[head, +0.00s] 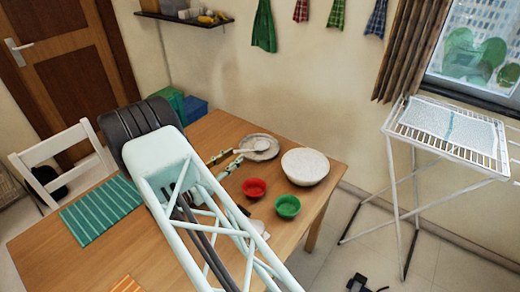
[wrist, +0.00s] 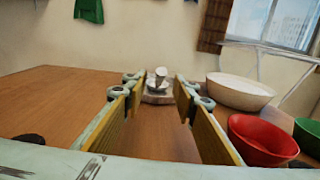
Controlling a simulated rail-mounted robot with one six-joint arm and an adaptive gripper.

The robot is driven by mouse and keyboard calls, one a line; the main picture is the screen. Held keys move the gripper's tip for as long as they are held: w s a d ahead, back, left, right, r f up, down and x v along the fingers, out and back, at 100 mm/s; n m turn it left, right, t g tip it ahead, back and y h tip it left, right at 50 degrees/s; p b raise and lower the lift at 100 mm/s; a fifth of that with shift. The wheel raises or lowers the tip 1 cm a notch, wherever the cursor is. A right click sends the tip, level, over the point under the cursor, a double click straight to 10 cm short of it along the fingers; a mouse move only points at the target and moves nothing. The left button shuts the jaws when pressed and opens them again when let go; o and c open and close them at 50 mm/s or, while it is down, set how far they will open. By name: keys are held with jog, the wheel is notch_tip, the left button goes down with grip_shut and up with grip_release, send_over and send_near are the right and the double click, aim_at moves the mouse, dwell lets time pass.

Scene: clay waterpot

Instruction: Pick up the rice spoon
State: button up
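A pale, spoon-like thing, which I take for the rice spoon (head: 261,145), lies on a grey speckled plate (head: 267,155) on the table's far side. In the wrist view the spoon (wrist: 161,73) and the plate (wrist: 157,99) show ahead, between the finger ends. It is small there, and its handle is hard to make out. My gripper (head: 231,160) is low over the table at the plate's near left side. In the wrist view my gripper (wrist: 156,92) has its two yellow-lined fingers wide apart, with nothing held between them.
A white bowl (head: 305,167) stands right of the plate. A red bowl (head: 254,188) and a green bowl (head: 288,206) stand nearer. A green striped mat (head: 100,211) lies at the table's left. Bare wood (head: 215,130) is free left of the plate.

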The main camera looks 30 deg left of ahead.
aim_at(245, 150)
jog(key=shift+f, duration=0.5)
jog(key=shift+w+r, duration=0.15)
jog(key=shift+w, duration=0.5)
jog(key=shift+d, duration=0.1)
jog(key=shift+w+d+b, duration=0.15)
jog(key=shift+w+b, duration=0.15)
jog(key=shift+w, duration=1.25)
jog(key=shift+w+d+b, duration=0.15)
jog(key=shift+w+b, duration=0.15)
jog(key=shift+w, duration=1.25)
jog(key=shift+c, duration=0.2)
grip_shut()
jog(key=shift+r, duration=0.15)
